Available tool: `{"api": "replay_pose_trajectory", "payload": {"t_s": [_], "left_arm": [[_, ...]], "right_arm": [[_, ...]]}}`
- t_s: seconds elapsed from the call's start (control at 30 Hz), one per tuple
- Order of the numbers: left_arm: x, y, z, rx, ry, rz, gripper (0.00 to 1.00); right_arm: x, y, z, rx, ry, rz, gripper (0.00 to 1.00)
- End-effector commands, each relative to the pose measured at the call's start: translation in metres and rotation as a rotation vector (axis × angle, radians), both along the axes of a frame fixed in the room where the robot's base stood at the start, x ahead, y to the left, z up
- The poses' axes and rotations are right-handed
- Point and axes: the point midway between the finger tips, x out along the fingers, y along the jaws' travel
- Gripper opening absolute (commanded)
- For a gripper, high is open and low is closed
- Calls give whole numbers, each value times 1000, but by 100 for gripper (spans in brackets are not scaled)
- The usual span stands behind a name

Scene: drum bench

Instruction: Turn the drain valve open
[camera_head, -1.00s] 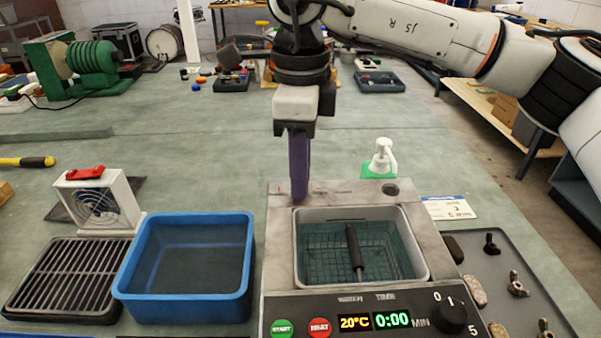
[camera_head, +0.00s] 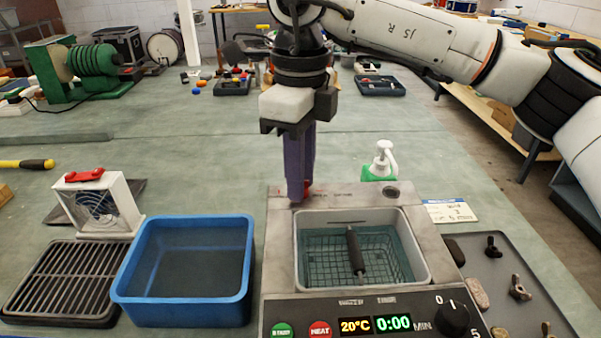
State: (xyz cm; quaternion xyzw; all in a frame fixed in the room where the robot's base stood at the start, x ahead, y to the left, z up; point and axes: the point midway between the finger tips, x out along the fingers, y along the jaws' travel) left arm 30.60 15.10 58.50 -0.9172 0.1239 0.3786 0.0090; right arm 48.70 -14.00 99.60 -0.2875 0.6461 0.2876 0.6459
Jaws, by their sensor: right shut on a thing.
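The ultrasonic-style cleaner (camera_head: 280,240) stands at the front centre, with a water-filled tank and a wire basket (camera_head: 385,262) inside. The drain valve shows only as a small red piece (camera_head: 307,187) at the back left of the cleaner's top. My right gripper (camera_head: 298,194) points down from above, its purple fingers shut at this red piece. The fingers hide most of the valve, so its angle cannot be read. My left gripper is not in view.
A blue tub (camera_head: 190,305) and a black grate (camera_head: 70,285) lie left of the cleaner. A small fan (camera_head: 98,204) stands behind the grate. A pump bottle (camera_head: 382,160) is behind the cleaner, and a grey tray (camera_head: 515,285) with wing-shaped parts lies at right.

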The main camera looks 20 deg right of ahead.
Motion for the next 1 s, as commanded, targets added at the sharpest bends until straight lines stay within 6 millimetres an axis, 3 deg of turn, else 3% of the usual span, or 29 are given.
{"api": "replay_pose_trajectory", "payload": {"t_s": [0.07,0.1,0.2,0.57,1.0], "left_arm": [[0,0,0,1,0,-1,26],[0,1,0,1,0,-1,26],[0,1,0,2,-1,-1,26],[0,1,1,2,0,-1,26],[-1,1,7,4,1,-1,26]], "right_arm": [[0,0,1,1,-2,-1,0],[0,0,1,1,-2,-1,26],[0,0,1,1,-2,-1,39],[0,0,7,1,-2,0,39],[1,0,86,2,-3,-1,39]]}}
